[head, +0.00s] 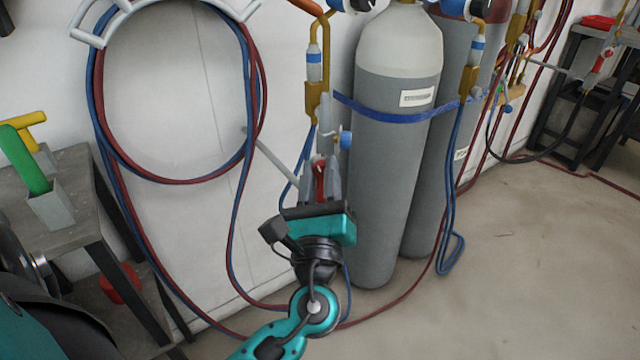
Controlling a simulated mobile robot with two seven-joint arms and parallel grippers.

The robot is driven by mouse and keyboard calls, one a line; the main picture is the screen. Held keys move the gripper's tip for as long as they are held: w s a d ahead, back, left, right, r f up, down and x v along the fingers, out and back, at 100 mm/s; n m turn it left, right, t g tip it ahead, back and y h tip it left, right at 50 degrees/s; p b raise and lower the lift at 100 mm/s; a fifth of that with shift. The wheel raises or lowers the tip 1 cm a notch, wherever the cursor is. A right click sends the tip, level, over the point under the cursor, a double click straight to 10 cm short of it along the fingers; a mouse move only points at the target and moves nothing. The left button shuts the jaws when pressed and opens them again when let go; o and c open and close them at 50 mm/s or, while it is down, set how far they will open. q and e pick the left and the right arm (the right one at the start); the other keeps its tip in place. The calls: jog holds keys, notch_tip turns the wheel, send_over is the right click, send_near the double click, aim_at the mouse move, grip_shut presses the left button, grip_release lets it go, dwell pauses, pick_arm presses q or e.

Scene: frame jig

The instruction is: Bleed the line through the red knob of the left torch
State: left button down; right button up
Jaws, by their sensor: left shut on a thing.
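The left torch (323,110) hangs upright in front of the wall, left of the grey cylinder. It has brass fittings, a blue band near the top and a blue knob (345,140) on its right side. Its red knob (319,180) shows between the fingers of my left gripper (320,182), which reaches up from below. The fingers are shut on the red knob and partly hide it. My right gripper is not in view.
A grey gas cylinder (390,180) stands close right of my left gripper, with a darker one behind it. Blue and red hoses (98,110) loop over a wall hanger. A metal bench (75,215) stands left. Open floor (530,270) lies right.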

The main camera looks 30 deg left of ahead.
pick_arm(q)
jog(key=c, duration=0.9)
grip_release()
jog(key=shift+f, duration=0.1)
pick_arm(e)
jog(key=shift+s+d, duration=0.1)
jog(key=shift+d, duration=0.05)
